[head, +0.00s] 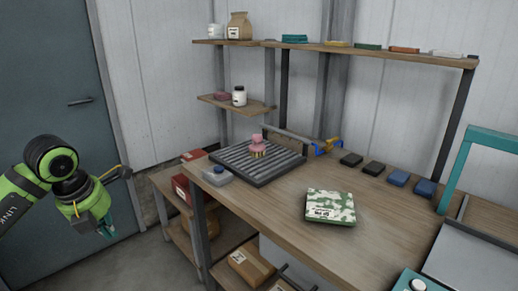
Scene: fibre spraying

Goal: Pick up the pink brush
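The pink brush (257,143), with a pink knob and tan bristles below, stands on a dark grey slatted rack (243,163) at the far left part of the wooden workbench (272,208). My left gripper (107,231) hangs at the left of the head view, in front of the blue-grey door. It points down, well apart from the bench and the brush. Its fingers are small and dark here, and I cannot tell whether they are open or shut. My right gripper is out of view.
A camouflage-patterned pad (330,206) lies mid-bench. A clear container (217,176) sits left of the rack. Shelves (236,104) hang above. A teal frame (463,161) stands right.

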